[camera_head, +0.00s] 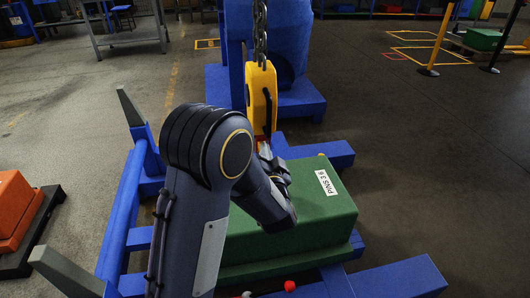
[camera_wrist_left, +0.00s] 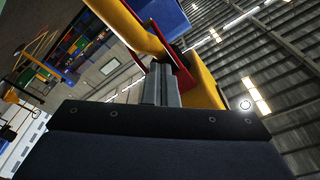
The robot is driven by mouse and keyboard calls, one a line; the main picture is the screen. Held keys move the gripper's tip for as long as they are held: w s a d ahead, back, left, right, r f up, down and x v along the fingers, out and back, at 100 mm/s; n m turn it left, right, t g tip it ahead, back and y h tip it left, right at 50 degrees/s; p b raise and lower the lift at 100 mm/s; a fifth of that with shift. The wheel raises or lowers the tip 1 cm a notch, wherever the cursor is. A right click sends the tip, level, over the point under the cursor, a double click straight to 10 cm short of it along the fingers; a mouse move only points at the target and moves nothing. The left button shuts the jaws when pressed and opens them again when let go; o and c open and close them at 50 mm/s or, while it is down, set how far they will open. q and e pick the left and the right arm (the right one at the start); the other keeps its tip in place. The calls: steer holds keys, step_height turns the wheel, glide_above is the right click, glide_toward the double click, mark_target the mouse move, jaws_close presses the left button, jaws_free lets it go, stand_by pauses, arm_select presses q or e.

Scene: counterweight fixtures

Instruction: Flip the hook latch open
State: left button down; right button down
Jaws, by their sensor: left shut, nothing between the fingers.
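The yellow crane hook (camera_head: 261,98) hangs from a dark chain (camera_head: 260,30) above a green weight block (camera_head: 310,205). A small red part (camera_head: 262,144), perhaps the latch, shows low on the hook, partly hidden by my gripper. My left gripper (camera_head: 264,152) is at the hook's lower end, its fingers closed with nothing between them. In the left wrist view the shut grey fingers (camera_wrist_left: 160,84) reach between yellow parts of the hook (camera_wrist_left: 201,84), close to a red strip (camera_wrist_left: 181,47). Whether they touch it, I cannot tell. My right gripper is not in view.
The green block sits in a blue frame (camera_head: 118,215) with upright posts. A blue fixture (camera_head: 290,100) stands behind the hook. An orange block (camera_head: 14,205) lies on a dark pallet at the left.

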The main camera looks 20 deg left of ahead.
arm_select(q)
steer(key=shift+r, duration=0.1)
stand_by(0.3)
steer(key=shift+s+d+f+b, duration=0.3)
steer(key=shift+s+f+b, duration=0.1)
steer(key=shift+f+b, duration=0.2)
steer(key=shift+s+d+f+b, duration=0.25)
steer(key=shift+s+f+b, duration=0.2)
steer(key=shift+f, duration=0.25)
steer(key=shift+s+d+f+b, duration=0.35)
steer(key=shift+f+b, duration=0.2)
steer(key=shift+f, duration=0.1)
steer(key=f+b, duration=0.1)
steer(key=s+d+f+b, duration=0.1)
steer(key=s+f+b, duration=0.1)
steer(key=f, duration=0.1)
steer(key=shift+s+d, duration=0.25)
steer(key=shift+d, duration=0.1)
